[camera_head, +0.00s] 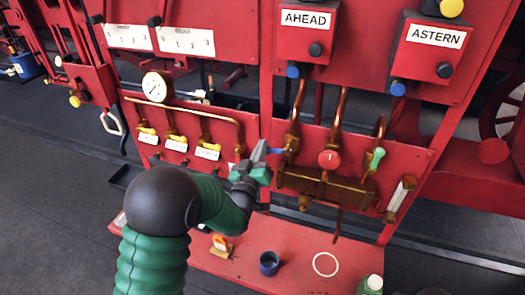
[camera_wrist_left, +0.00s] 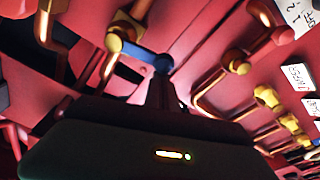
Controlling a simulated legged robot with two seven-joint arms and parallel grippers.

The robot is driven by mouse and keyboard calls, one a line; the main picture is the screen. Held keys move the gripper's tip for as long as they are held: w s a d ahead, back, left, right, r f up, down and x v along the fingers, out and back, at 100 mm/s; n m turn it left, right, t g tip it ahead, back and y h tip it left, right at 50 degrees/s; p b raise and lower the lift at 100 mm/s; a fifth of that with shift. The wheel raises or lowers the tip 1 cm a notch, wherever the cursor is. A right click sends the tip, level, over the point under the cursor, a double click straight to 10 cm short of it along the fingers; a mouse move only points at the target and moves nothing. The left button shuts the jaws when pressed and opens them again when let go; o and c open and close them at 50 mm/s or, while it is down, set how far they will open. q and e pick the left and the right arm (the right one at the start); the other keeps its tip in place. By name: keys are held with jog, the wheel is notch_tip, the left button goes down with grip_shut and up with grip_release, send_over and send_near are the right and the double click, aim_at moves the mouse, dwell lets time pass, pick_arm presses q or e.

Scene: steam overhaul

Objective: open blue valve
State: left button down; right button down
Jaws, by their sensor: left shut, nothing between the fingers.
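The blue valve (camera_head: 278,151) is on the red panel at the left end of the brass pipework, below the AHEAD box. Its blue lever (camera_wrist_left: 145,54) also shows in the left wrist view, running from a brass fitting to a rounded blue end. My left gripper (camera_head: 262,153) is just left of the lever, with its fingers shut and empty. In the left wrist view the dark fingers (camera_wrist_left: 160,92) point at the rounded end; whether they touch it I cannot tell. My right gripper is in neither view.
A red valve (camera_head: 329,159) and a green valve (camera_head: 377,158) sit to the right on the same pipework. A pressure gauge (camera_head: 155,87) is at the upper left.

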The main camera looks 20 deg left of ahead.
pick_arm(q)
jog(key=d+f+n+g+y+b, duration=0.1)
jog(key=d+f+n+b, duration=0.4)
jog(key=n+b, duration=1.1)
jog(key=shift+d+f+n+g+b, duration=0.25)
jog(key=shift+f+g+b, duration=0.25)
jog(key=shift+f+b, duration=0.9)
jog(key=shift+s+f+p, duration=0.1)
jog(key=shift+f+p, duration=0.1)
jog(key=shift+p, duration=0.1)
